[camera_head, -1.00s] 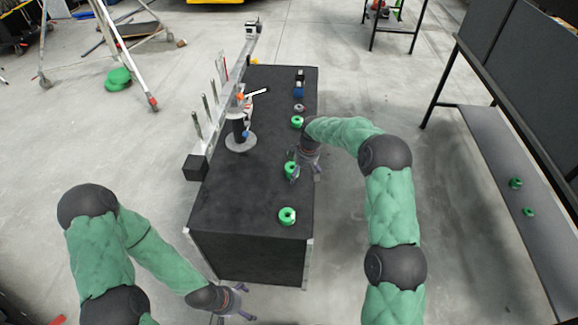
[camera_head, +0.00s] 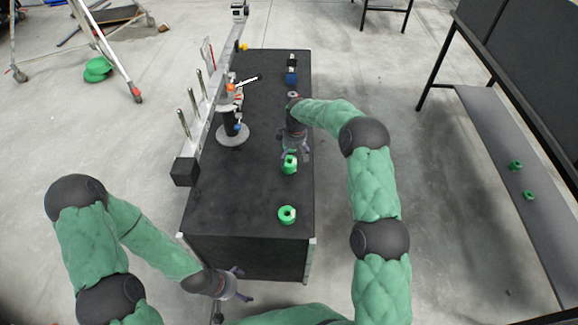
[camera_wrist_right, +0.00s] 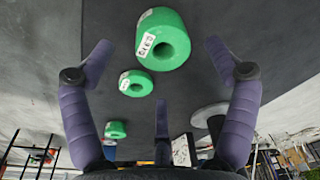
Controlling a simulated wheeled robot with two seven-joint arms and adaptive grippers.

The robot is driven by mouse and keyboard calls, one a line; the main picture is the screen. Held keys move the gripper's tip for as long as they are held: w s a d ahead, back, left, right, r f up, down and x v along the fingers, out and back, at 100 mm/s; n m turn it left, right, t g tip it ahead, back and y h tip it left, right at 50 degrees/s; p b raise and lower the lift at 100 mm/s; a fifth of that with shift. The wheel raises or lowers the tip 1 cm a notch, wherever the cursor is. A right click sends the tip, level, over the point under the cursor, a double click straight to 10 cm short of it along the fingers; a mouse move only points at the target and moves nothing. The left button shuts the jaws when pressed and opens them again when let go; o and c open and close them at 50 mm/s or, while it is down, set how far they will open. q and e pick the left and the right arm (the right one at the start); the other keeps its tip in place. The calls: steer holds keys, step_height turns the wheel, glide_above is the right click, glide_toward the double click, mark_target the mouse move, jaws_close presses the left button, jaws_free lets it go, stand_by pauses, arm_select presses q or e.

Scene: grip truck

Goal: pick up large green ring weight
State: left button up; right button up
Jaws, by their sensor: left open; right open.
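Two green ring weights show on the black table in the head view. The larger one (camera_head: 287,215) lies near the front edge, and another (camera_head: 289,164) lies behind it. My right gripper (camera_head: 296,153) is open, just above the rear one in the picture. In the right wrist view, a large green ring (camera_wrist_right: 163,40) with a white label is between and beyond my open fingers. A medium ring (camera_wrist_right: 136,83) and a small ring (camera_wrist_right: 115,130) follow. No ring is held. My left gripper (camera_head: 242,284) is open and empty by the table's front edge.
The black table (camera_head: 235,205) has bare space left of the rings. A dark post on a grey disc (camera_head: 232,136) and a rail with upright pegs (camera_head: 184,124) stand along its left side. A shelf (camera_head: 500,150) with two green pieces is at right.

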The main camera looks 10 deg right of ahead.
mark_target(289, 161)
steer(key=f, duration=0.1)
steer(key=f+b, duration=0.1)
steer(key=f, duration=0.1)
steer(key=f+b, duration=0.1)
steer(key=f, duration=0.1)
steer(key=shift+w+a, duration=0.2)
steer(key=shift+a, duration=0.15)
steer(key=shift+r, duration=0.1)
steer(key=c, duration=1.5)
steer(key=shift+r, duration=0.1)
